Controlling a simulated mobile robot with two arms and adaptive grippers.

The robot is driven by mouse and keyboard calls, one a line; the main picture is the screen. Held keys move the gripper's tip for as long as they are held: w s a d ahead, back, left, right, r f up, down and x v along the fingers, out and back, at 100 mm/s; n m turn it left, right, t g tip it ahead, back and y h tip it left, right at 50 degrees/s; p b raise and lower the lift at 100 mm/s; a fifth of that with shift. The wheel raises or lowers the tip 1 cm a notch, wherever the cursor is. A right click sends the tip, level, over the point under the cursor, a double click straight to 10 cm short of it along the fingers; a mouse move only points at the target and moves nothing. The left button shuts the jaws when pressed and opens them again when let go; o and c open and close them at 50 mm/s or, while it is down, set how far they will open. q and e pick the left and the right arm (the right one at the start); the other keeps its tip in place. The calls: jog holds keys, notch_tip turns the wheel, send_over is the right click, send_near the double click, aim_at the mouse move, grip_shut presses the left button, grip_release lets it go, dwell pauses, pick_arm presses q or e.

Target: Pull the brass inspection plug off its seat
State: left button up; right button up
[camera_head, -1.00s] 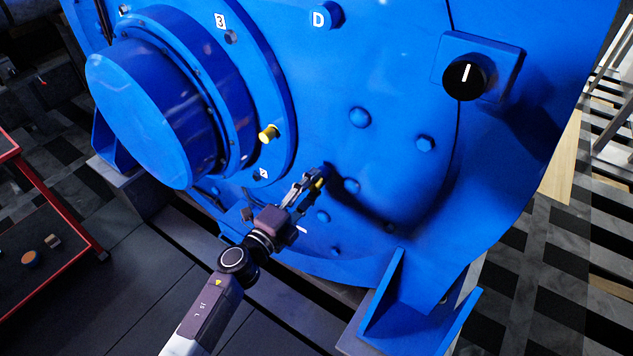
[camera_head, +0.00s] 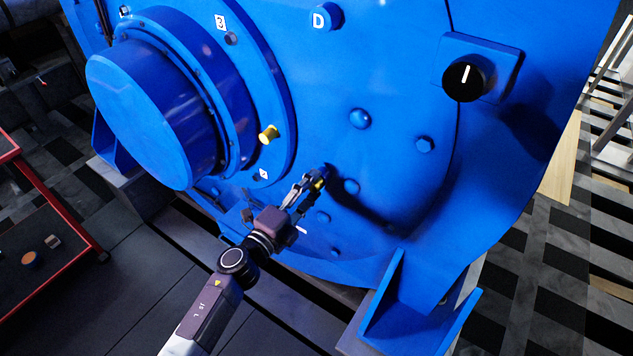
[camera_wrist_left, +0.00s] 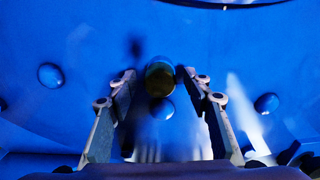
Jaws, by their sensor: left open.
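A brass-yellow plug (camera_head: 268,135) sticks out of the blue flange on the motor's front, above the small "2" label. A second brass-coloured round piece (camera_head: 319,184) shows at my left fingertips, lower right of that plug. In the left wrist view this round piece (camera_wrist_left: 160,78) is seen nearly end-on, between and slightly beyond the fingertips. My left gripper (camera_head: 315,182) is open around it, a finger on each side; gaps suggest it is not gripped. It also shows in the left wrist view (camera_wrist_left: 155,82). My right gripper is not in view.
The large blue motor housing (camera_head: 390,70) fills the view, with several bolt heads around the gripper. A black knob (camera_head: 463,80) is at upper right. A blue foot bracket (camera_head: 410,310) stands at lower right. A red-framed cart (camera_head: 60,205) is at far left.

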pick_arm(q)
grip_shut()
jog(key=shift+s+a, duration=0.1)
dwell(0.3)
jog(key=shift+p+v, duration=0.5)
jog(key=shift+v, duration=2.35)
jog(key=v, duration=2.2)
jog(key=shift+b, duration=0.35)
jog(key=shift+r, duration=0.15)
